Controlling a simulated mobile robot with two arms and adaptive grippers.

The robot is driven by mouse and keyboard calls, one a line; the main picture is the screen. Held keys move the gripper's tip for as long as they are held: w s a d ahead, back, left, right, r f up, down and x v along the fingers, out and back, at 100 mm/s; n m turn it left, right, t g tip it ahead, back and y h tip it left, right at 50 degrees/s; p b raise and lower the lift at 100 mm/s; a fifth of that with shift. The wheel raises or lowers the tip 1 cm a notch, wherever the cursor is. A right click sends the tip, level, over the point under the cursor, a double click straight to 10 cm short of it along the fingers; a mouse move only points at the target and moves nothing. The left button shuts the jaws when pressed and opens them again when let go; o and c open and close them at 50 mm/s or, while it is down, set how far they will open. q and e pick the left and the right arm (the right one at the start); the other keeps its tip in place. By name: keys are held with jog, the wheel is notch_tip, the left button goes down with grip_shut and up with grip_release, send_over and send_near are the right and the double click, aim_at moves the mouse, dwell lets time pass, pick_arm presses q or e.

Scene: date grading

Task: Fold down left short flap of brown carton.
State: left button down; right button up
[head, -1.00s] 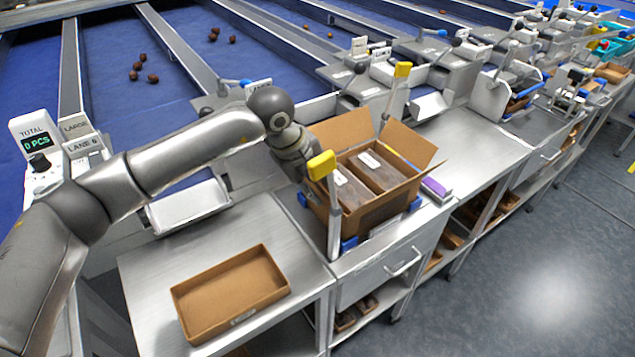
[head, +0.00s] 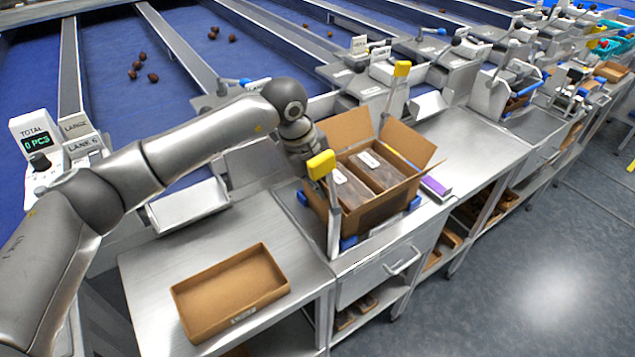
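The brown carton (head: 372,218) stands open on the steel bench between two posts with yellow tops. Its back flap (head: 348,129) and right flap (head: 410,148) stand up and lean outward. Two brown packs (head: 371,175) with white labels sit inside. My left gripper (head: 308,172) is at the carton's left end, pointing down, beside the near yellow-topped post. Its fingertips are hidden, so I cannot see its opening or whether it touches the carton. The left short flap cannot be made out behind the gripper and post. My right gripper is out of view.
The near yellow-topped post (head: 333,215) stands close to my gripper. A purple block (head: 436,186) lies right of the carton. Bare bench stretches farther right.

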pick_arm(q)
jog(key=shift+w+d+r+g+y, duration=0.1)
jog(key=shift+w+d+g+y, duration=0.1)
jog(key=shift+g+y, duration=0.3)
jog(key=shift+w+d+r+g+y, duration=0.15)
jog(key=shift+g+y, duration=0.15)
jog(key=shift+y, duration=0.3)
jog(key=shift+w+d+f+g+y, duration=0.1)
jog(key=shift+d+g+y, duration=0.15)
jog(key=shift+g+y, duration=0.5)
jog(key=shift+w+d+g+y, duration=0.1)
jog(key=shift+g+y, duration=0.15)
jog(key=shift+y, duration=0.4)
jog(key=c, duration=1.7)
grip_release()
jog(key=v, duration=0.7)
jog(key=shift+r, duration=0.25)
